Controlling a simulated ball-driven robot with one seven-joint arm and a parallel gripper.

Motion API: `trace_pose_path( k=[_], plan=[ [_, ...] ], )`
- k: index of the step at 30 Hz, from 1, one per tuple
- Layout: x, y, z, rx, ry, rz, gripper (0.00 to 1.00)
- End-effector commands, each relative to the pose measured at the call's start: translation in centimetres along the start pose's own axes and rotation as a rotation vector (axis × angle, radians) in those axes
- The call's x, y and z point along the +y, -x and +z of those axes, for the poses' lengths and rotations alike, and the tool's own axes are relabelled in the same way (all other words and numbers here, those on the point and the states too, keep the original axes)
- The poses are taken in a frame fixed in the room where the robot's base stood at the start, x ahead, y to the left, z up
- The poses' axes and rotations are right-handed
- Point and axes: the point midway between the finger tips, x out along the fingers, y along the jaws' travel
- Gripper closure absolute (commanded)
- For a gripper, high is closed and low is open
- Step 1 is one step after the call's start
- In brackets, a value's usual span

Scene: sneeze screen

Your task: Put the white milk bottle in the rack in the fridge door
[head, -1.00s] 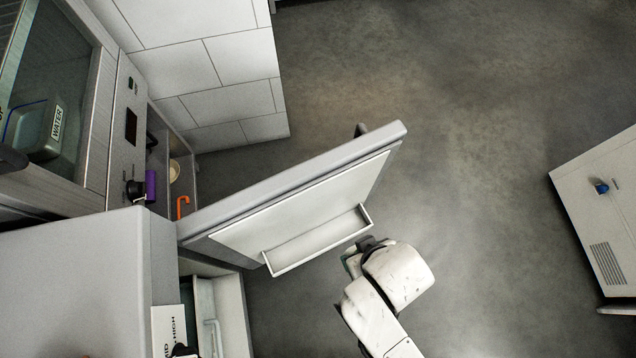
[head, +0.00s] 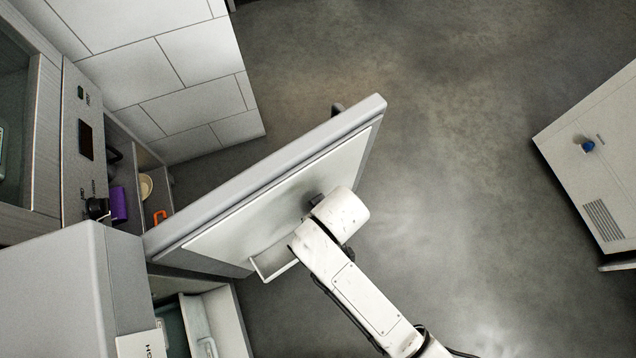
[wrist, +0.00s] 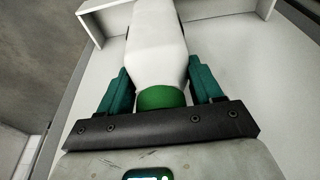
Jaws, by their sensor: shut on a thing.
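The white milk bottle (wrist: 155,40) has a green cap at its near end. My gripper (wrist: 162,76) is shut on it, one teal finger on each side near the cap. The open fridge door (head: 235,225) carries a white rack (head: 262,264) low on its inner face. The rack also shows at the top of the wrist view (wrist: 91,24), and the bottle's far end lies between its end walls there. I cannot tell whether the bottle touches the rack floor. In the head view my arm hides the bottle and part of the rack.
The fridge body (head: 60,290) stands at lower left. An open drawer (head: 228,320) is below the door. A shelf with a purple item (head: 119,205) and an orange item (head: 160,216) is behind the door. The floor right of the door is clear.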

Motion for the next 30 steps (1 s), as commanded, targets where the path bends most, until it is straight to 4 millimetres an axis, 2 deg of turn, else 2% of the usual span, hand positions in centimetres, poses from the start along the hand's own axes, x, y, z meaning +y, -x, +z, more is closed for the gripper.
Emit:
trace_pose_path(
  k=[1, 9, 15, 28, 29, 30],
  plan=[
    [0.0, -0.7, -0.3, 0.003, 0.001, 0.0, 1.0],
    [0.2, -2.2, -1.0, 0.002, 0.0, 0.0, 1.0],
    [0.2, -4.8, -0.2, 0.0, 0.001, 0.0, 1.0],
    [0.2, -5.3, -0.1, 0.003, 0.0, 0.0, 1.0],
    [0.2, -5.3, 0.0, 0.001, 0.0, 0.0, 0.32],
    [0.2, -5.3, 0.0, 0.001, 0.0, 0.0, 0.28]
  ],
)
